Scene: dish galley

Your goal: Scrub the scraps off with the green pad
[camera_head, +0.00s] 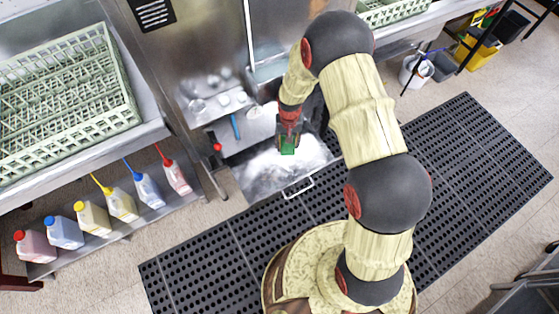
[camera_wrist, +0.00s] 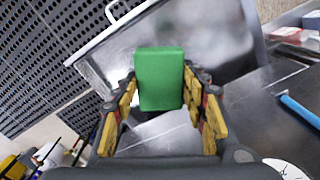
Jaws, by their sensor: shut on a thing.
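My gripper (camera_head: 288,132) is shut on the green pad (camera_head: 287,147), above the shiny steel door panel (camera_head: 262,180) of the machine. In the wrist view the green pad (camera_wrist: 160,78) is a plain block held between the yellow fingers, with the steel surface (camera_wrist: 215,30) beyond it. I cannot tell whether the pad touches the steel. I cannot make out any scraps on the steel; glare and the pad hide part of it.
A blue stick-like item (camera_head: 235,126) lies left of my gripper. A handle (camera_head: 298,188) stands out from the panel's front edge. A green rack (camera_head: 65,90) sits on the left counter, above several jugs (camera_head: 92,218). Black mats (camera_head: 450,180) cover the floor.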

